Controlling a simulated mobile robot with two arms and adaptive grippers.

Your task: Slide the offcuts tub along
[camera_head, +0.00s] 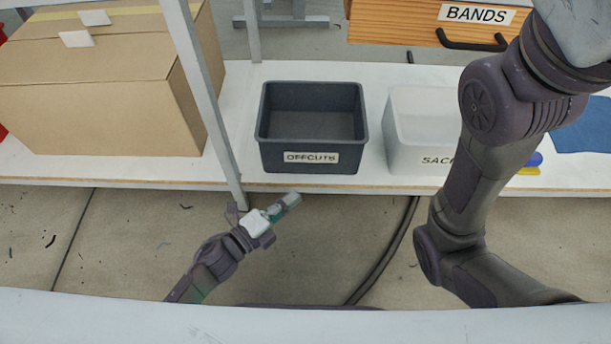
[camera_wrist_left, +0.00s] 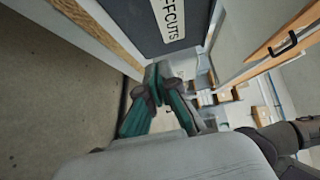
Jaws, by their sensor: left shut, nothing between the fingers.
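The offcuts tub (camera_head: 311,135) is a dark grey, open-topped box with a white OFFCUTS label on its front. It stands upright on the white shelf, near the front edge, and looks empty. My left gripper (camera_head: 291,199) is in front of the shelf edge, just below the tub's front, shut and empty. In the left wrist view the shut fingertips (camera_wrist_left: 160,74) point toward the tub (camera_wrist_left: 143,14), whose label shows sideways; I see a gap between them. My right arm crosses the right side of the head view, but its gripper is not in it.
A pale tub (camera_head: 403,134) labelled SAC…, partly hidden by my right arm, stands right of the offcuts tub. A cardboard box (camera_head: 95,115) and a grey upright post (camera_head: 209,105) are on the left. A wooden BANDS drawer (camera_head: 395,27) is above. Shelf behind the tub is clear.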

